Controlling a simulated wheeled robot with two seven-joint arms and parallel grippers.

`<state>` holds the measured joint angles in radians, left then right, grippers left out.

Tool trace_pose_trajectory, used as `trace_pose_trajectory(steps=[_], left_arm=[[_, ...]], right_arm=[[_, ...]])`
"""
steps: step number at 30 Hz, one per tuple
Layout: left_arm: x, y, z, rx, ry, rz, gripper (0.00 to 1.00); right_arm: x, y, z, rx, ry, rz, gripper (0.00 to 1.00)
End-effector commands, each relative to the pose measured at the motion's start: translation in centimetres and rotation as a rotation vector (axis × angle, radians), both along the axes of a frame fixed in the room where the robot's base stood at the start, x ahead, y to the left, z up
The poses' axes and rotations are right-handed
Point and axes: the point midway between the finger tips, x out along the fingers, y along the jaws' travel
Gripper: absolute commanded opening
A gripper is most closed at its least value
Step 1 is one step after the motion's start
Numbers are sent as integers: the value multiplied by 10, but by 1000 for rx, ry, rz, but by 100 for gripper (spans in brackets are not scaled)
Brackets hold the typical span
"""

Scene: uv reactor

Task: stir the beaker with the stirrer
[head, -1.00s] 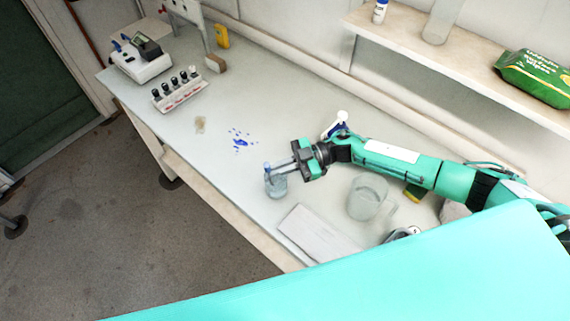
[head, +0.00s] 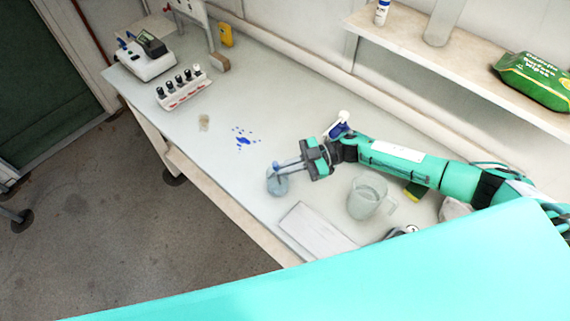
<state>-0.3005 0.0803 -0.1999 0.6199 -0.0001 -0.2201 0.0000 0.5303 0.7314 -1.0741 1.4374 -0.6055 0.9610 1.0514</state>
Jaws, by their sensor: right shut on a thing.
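A small clear beaker (head: 278,187) with bluish contents stands on the bench near its front edge. My right gripper (head: 279,166) reaches in from the right, its fingertips right above the beaker. It is shut on the stirrer, which is thin and mostly hidden by the fingers at this size. The stirrer's lower end appears to be in or over the beaker; I cannot tell how deep. My left gripper is not in view.
A larger clear jug (head: 369,196) and a pale flat board (head: 315,229) lie right of the beaker. Blue spill spots (head: 243,141) mark the bench behind it. A vial rack (head: 184,90) and a white device (head: 146,60) stand far left. A spray bottle (head: 338,126) is behind my arm.

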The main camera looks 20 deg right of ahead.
Motion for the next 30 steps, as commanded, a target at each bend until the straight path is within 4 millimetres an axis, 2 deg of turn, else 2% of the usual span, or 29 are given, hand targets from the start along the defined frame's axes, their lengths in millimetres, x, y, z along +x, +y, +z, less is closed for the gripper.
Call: trace_pose_trajectory(steps=[8, 25, 30], left_arm=[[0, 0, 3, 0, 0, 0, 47], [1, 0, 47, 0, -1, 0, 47], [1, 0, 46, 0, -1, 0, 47]], right_arm=[[0, 0, 3, 0, 0, 0, 0], [-8, 4, 49, 0, 0, 0, 0], [-11, 5, 58, 0, -1, 1, 0]])
